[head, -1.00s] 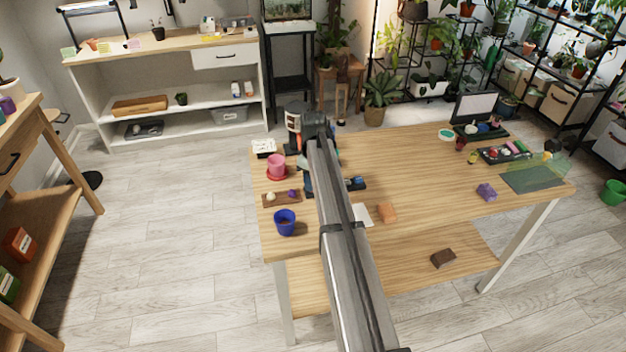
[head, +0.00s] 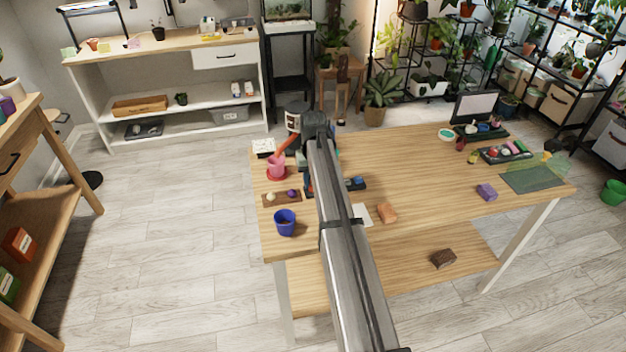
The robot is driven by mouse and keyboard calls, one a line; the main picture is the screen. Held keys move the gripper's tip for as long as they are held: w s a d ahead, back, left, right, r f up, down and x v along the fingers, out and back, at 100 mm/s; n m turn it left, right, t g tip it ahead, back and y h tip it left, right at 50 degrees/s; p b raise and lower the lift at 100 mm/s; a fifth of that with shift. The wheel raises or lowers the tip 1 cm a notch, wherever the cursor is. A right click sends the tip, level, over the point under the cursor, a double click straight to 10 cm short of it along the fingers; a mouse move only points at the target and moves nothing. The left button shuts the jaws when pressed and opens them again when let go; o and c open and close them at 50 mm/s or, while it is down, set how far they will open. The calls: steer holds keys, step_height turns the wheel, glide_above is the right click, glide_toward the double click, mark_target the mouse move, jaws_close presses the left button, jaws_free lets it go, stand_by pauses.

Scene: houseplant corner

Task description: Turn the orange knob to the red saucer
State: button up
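The red saucer (head: 277,178) lies near the far left corner of the wooden table, with a pink pot (head: 275,167) standing on it. A long orange-red piece (head: 286,146) slants down to the left beside my arm, its lower end at the pot's rim; I cannot tell whether it touches. I cannot tell whether this piece is the orange knob or part of something else. My gripper is around the arm's far end, mostly hidden behind my own arm links, so its fingers cannot be made out.
A blue pot (head: 285,223) stands at the table's left edge, in front of a brown board (head: 274,200) with a white and a purple piece. A dark item with a blue part (head: 355,184) lies right of my arm. The table's middle is clear.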

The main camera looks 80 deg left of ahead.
steer(key=shift+m, duration=0.3)
stand_by(0.4)
steer(key=o, duration=1.1)
steer(key=shift+c, duration=0.2)
step_height(320, 180, up, 14)
